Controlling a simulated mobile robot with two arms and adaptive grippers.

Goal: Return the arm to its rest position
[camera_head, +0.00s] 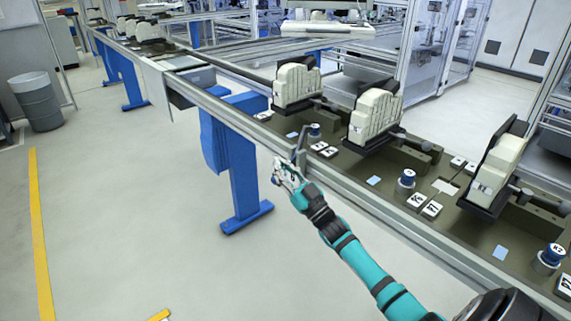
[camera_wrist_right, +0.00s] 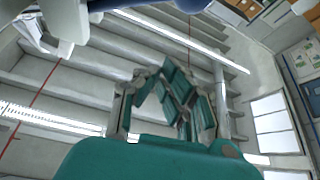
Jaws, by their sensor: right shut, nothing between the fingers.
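My right arm (camera_head: 365,265), teal with black joints, reaches in from the bottom right of the head view. Its gripper (camera_head: 299,150) is shut and empty, with the fingers pointing up beside the near edge of the pallet line. In the head view it overlaps the line's rail; I cannot tell whether they touch. The right wrist view shows the gripper's fingers (camera_wrist_right: 168,85) from behind the teal body, with ceiling structure beyond and no object between them. My left gripper is not in view.
The pallet line's rail (camera_head: 375,208) runs from upper left to lower right. Pale fixtures (camera_head: 375,112) on dark stands, blue-topped knobs (camera_head: 407,178) and numbered blocks (camera_head: 432,209) stand on it. A blue support leg (camera_head: 240,175) stands left of the gripper.

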